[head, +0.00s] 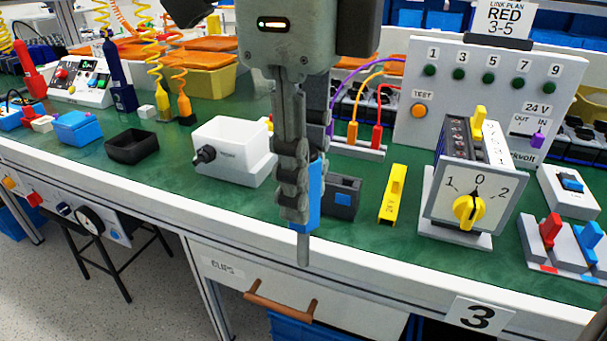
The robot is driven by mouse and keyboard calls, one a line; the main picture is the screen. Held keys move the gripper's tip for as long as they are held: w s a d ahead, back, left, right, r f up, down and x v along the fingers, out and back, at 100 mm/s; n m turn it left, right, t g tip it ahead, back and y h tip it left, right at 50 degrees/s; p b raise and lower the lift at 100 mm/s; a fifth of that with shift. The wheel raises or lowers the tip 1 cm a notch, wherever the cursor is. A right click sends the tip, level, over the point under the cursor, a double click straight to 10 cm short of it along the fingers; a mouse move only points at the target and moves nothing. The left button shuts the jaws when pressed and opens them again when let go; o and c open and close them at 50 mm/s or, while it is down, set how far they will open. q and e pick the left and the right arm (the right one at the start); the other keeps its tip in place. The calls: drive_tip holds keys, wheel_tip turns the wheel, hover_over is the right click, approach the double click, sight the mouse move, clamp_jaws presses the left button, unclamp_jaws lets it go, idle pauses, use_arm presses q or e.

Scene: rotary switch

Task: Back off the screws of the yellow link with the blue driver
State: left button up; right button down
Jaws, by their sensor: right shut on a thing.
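My right gripper (292,205) hangs over the front of the green bench, shut on the blue driver (315,195). The driver is upright, its grey shaft pointing down near the bench's front edge; the fingers hide part of its handle. The rotary switch (470,185) stands to the right on a light base, with a yellow knob (468,211) on a face marked 1, 0, 2. A yellow piece that looks like the yellow link (478,120) sits on top of the switch, away from the driver. Its screws are too small to make out. My left gripper is not in view.
A yellow bar (393,195) lies between driver and switch. A red link (550,229) and a blue link (588,237) stand in a grey holder at right. A white box (232,150) stands left of the gripper. A test panel (485,85) rises behind the switch.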

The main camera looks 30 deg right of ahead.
drive_tip(key=shift+r+p, duration=2.25)
drive_tip(key=shift+r, duration=1.25)
